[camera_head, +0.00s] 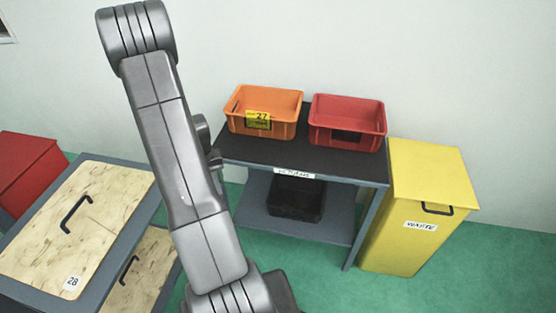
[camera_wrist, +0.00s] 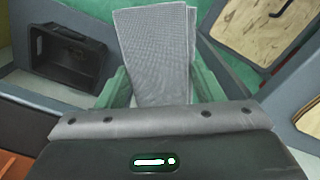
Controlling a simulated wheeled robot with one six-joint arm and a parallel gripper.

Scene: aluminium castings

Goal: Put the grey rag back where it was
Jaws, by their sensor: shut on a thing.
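The grey rag (camera_wrist: 155,50) shows in the wrist view as a folded, woven cloth. My gripper (camera_wrist: 158,88) is shut on it, and the rag extends out from between the two greenish fingers. In the head view neither the rag nor my fingertips can be seen; my arm's grey links fill the centre-left there.
An orange crate (camera_head: 262,108) labelled 27 and a red crate (camera_head: 347,119) stand on a dark-topped table (camera_head: 235,152). A black crate (camera_head: 296,200) sits on its lower shelf. A yellow waste bin (camera_head: 405,235) stands at right. Wooden-panelled cabinet (camera_head: 120,197) at left.

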